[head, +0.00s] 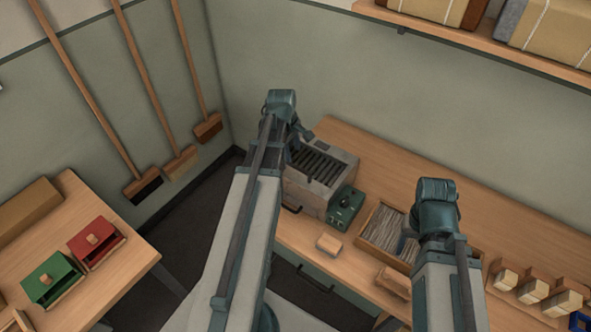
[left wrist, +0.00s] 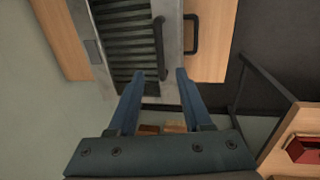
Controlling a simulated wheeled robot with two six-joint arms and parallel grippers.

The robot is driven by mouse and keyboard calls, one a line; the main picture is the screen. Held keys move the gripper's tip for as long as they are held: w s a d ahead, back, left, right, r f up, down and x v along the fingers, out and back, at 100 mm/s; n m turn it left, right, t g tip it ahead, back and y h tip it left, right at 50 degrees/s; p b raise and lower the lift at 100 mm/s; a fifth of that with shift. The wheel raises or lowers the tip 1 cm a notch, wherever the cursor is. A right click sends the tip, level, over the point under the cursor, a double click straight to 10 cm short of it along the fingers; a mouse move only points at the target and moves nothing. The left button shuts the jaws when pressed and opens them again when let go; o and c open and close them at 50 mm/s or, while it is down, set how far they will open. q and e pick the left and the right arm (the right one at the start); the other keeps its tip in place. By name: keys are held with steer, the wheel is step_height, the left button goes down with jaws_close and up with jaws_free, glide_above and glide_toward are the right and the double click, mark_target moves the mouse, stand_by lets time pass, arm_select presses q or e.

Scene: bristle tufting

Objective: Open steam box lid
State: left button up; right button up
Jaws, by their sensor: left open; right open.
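The steam box (head: 345,160) is a grey metal box with a dark slatted top, at the back left of the bench. The slatted top also shows in the left wrist view (left wrist: 122,45), with a dark bar handle (left wrist: 158,48) along one edge. My left gripper (left wrist: 158,74) is open and empty, with its two blue fingers pointing toward the box near the end of that bar. In the head view my left arm hides part of the box. My right gripper (head: 408,238) is open over the bristle tray; my arm mostly hides it.
A green control box (head: 345,207) stands right of the steam box. A wooden tray (head: 378,217) of bristles and wooden blocks (head: 329,244) are on the bench. A side table at left holds red (head: 97,242) and green (head: 52,277) boxes. A shelf hangs above.

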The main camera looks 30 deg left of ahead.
mark_target(295, 167)
arm_select(q)
steer(key=f+b, duration=0.2)
steer(key=f, duration=0.1)
steer(key=w+f+b, duration=0.1)
steer(key=f+b, duration=0.1)
steer(key=b, duration=0.1)
steer(key=f+b, duration=0.2)
steer(key=f, duration=0.1)
steer(key=shift+w+f, duration=0.3)
steer(key=shift+w, duration=0.05)
steer(key=shift+r, duration=0.1)
jaws_close()
stand_by(0.8)
